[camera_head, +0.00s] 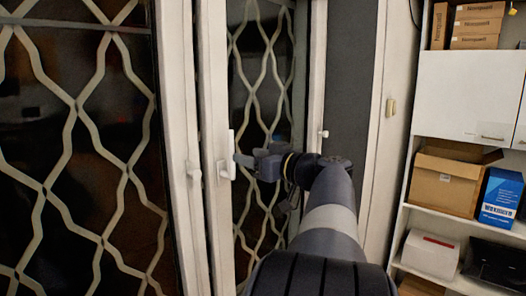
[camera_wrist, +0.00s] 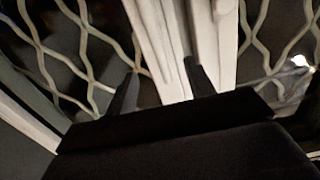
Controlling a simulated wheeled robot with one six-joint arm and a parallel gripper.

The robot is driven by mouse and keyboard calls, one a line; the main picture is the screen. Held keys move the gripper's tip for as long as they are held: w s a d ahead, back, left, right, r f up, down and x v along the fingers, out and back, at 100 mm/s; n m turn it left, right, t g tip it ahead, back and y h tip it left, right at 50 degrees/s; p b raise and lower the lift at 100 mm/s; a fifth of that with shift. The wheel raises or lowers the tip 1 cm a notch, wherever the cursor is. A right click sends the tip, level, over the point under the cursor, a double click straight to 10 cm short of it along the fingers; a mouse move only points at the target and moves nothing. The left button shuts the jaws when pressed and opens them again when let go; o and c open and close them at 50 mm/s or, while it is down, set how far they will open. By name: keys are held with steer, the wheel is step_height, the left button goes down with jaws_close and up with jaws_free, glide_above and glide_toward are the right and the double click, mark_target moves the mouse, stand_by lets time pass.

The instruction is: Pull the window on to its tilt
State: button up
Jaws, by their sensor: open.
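The window (camera_head: 213,110) has a white frame and dark glass with a pale wavy lattice; I cannot tell whether it is tilted. Its white handle (camera_head: 231,150) stands about upright on the sash edge, with its base lower down. My gripper (camera_head: 240,160) is just to the right of the handle, with its fingers pointing left towards it. In the wrist view my gripper (camera_wrist: 161,86) has its two dark fingers apart, with the white frame (camera_wrist: 165,45) beyond them. I see nothing held between them. Whether a finger touches the handle is unclear.
At right, shelves hold a cardboard box (camera_head: 445,183), a blue box (camera_head: 501,197) and a white box (camera_head: 430,253). A white cabinet (camera_head: 470,95) hangs above them.

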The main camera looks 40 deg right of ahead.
mark_target(233, 151)
steer(key=w, duration=0.6)
steer(key=shift+a+f, duration=0.15)
steer(key=shift+a, duration=0.1)
steer(key=shift+w+b, duration=0.3)
steer(key=shift+w, duration=0.6)
steer(key=shift+c, duration=0.3)
jaws_close()
steer(key=shift+s, duration=0.1)
